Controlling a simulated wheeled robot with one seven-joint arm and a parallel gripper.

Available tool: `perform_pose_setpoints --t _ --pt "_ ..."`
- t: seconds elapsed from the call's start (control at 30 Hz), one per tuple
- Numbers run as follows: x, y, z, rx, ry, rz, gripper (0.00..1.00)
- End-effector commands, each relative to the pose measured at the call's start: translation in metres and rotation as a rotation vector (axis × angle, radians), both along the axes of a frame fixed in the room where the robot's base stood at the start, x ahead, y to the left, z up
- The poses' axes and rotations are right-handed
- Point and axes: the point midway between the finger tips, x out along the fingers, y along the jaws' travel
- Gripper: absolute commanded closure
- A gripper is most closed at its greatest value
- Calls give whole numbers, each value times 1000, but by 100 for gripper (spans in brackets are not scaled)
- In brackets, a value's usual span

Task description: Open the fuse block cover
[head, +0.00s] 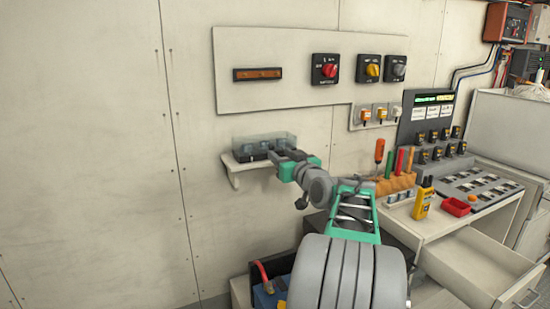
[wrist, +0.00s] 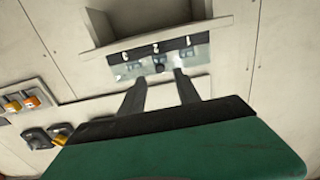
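The fuse block (head: 250,154) sits on a small white wall shelf (head: 234,167) in the head view. Its clear, box-shaped cover (head: 262,140) appears to be down over it. In the wrist view, the fuse block (wrist: 152,60) shows beyond my fingers as a pale strip with dark and white details. My gripper (head: 274,155) reaches in from the right at the front of the block. In the wrist view, the two fingers of my gripper (wrist: 160,77) are apart with nothing visible between them. I cannot tell whether a fingertip touches the cover.
A wall panel with rotary switches (head: 326,69) is above the shelf. The wall left of the shelf is clear.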

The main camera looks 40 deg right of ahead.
Motion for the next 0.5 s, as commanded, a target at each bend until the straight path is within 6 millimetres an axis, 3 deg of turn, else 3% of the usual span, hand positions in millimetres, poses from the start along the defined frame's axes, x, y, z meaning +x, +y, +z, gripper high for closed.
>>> perform_pose_setpoints --t 0.2,0.5 --pt "38 -10 1 2 3 2 61" --pt "46 -13 0 2 3 -1 61"
